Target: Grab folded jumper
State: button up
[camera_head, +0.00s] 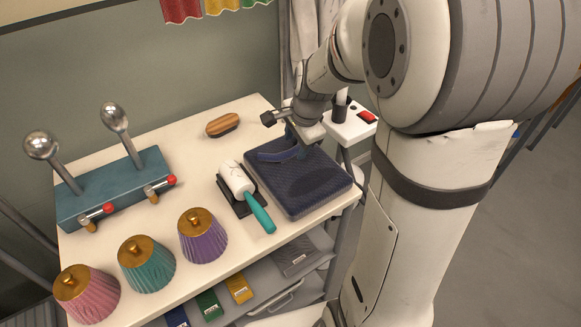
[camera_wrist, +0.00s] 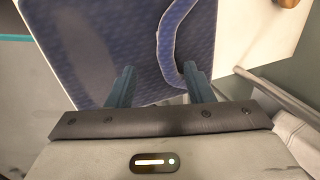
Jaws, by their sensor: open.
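The folded jumper (camera_head: 303,185) is a dark blue, patterned square bundle lying flat at the right end of the cream table. A raised blue fold or band runs along its far side. In the wrist view the jumper (camera_wrist: 110,45) fills the upper middle, with the lighter blue fold (camera_wrist: 166,40) curving down it. My gripper (camera_head: 290,143) is over the jumper's far edge. In the wrist view its two teal fingers (camera_wrist: 158,78) are apart, with the jumper's edge and the end of the fold between or just beyond them. I cannot tell whether they touch the cloth.
A lint roller (camera_head: 237,180) with a teal handle lies left of the jumper. A wooden brush (camera_head: 222,125) lies behind. Pink, teal and purple (camera_head: 202,236) pleated pieces and a blue stand (camera_head: 115,190) with metal balls fill the left. A small white side shelf (camera_head: 350,125) is behind the jumper.

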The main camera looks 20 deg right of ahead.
aim_at(292, 153)
jog(key=x, duration=0.4)
jog(key=shift+w+f, duration=0.1)
jog(key=shift+w, duration=0.15)
grip_shut()
dwell(0.5)
